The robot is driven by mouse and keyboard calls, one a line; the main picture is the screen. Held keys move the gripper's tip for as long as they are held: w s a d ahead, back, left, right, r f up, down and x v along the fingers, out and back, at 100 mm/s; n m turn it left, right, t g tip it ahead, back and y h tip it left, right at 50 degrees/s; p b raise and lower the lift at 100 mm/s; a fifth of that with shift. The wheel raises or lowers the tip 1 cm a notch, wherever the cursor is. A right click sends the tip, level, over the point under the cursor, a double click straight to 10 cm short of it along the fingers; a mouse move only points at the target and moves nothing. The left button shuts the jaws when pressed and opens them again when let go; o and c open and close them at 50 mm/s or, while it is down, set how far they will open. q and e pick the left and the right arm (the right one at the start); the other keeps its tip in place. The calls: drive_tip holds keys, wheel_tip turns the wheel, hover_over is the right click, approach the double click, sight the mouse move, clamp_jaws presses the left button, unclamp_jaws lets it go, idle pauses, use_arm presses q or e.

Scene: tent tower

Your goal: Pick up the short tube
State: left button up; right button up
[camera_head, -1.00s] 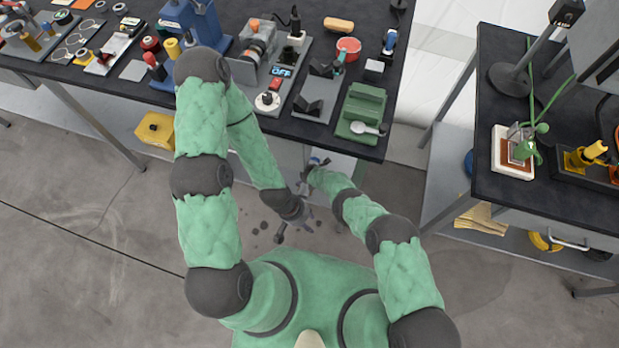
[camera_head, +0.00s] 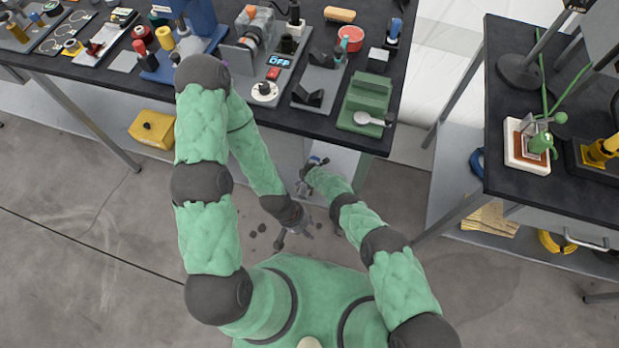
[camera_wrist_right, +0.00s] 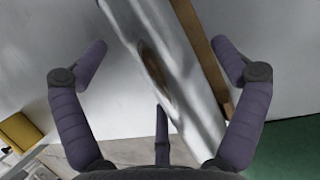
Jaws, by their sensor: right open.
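I cannot tell for sure which thing is the short tube. Several small upright cylinders stand on the left part of the workbench (camera_head: 120,62), among them a red one (camera_head: 139,47) and a yellow one (camera_head: 165,39). My left gripper (camera_head: 293,233) hangs low in front of the bench, over the floor; its fingers are too small to read. My right gripper (camera_head: 314,163) is by the bench's front edge, partly hidden by its arm. In the right wrist view its purple fingers (camera_wrist_right: 160,75) are spread wide and empty, with a grey metal surface behind them.
A green holder with a white spoon-like tool (camera_head: 366,112) sits at the bench's right end. A second table (camera_head: 540,185) with a white-framed pad (camera_head: 527,146) stands to the right, beyond a gap. A yellow box (camera_head: 152,130) lies under the bench. The floor in front is open.

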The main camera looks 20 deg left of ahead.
drive_tip(key=c, duration=1.4)
drive_tip(key=shift+c, duration=0.9)
drive_tip(key=shift+w+r, duration=0.1)
drive_tip(key=shift+r, duration=0.05)
